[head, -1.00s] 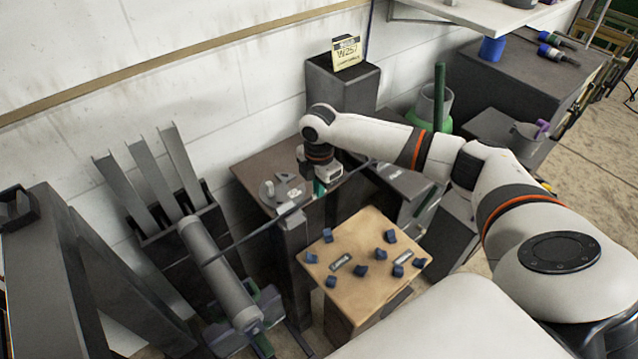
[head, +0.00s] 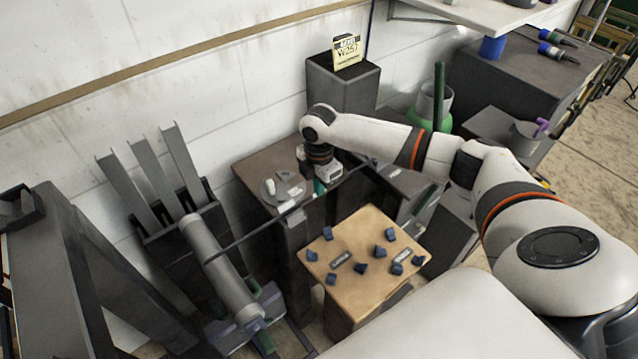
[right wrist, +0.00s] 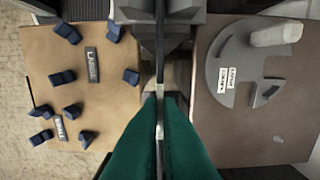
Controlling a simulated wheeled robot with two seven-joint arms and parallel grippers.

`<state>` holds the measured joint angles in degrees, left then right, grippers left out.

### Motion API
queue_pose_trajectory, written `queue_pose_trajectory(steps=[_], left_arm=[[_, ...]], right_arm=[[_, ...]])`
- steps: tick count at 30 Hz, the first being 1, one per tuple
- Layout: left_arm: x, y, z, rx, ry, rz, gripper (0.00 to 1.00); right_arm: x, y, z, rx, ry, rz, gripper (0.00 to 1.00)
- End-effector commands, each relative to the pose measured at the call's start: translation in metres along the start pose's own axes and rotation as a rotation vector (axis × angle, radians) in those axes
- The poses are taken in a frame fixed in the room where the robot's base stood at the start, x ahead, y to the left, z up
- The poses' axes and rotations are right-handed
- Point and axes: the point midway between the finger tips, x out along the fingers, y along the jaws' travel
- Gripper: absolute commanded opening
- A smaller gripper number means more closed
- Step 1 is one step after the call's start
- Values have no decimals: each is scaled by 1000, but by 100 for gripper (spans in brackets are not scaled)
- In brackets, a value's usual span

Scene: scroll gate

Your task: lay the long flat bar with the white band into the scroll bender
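A long thin dark bar (head: 256,230) runs diagonally across the head view, from above the grey cylinder up to the right of my right gripper. My right gripper (head: 319,187) is shut on it with green fingers, and the bar passes edge-on between the fingers (right wrist: 160,97) in the right wrist view. A pale patch on the bar just left of the fingers may be the white band. The scroll bender is a grey round plate (head: 268,192) with a pale post and small labels on the brown bench; it also shows in the right wrist view (right wrist: 215,75). The bar is beside it. My left gripper is out of view.
A wooden-topped stand (head: 375,290) with several blue blocks and two labels is in front of the bench. A large grey cylinder (head: 218,265) and upright channels (head: 150,170) stand at left. A dark pillar (head: 342,88) with a yellow sign is behind.

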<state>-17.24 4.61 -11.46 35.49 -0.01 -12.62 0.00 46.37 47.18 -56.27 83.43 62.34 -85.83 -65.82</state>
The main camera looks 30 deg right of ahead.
Motion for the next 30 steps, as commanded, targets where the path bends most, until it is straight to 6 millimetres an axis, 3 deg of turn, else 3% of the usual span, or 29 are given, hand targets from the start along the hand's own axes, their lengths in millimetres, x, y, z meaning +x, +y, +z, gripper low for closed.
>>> queue_pose_trajectory(steps=[23, 24, 27, 30], left_arm=[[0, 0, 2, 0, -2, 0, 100], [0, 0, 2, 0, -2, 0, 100], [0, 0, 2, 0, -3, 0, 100], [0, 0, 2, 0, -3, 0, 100]], right_arm=[[5, 0, 0, 0, 0, -1, 0], [4, 0, 0, 0, 0, -1, 11], [5, 0, 0, 0, 0, -1, 27], [5, 0, 0, 0, 0, -1, 30]])
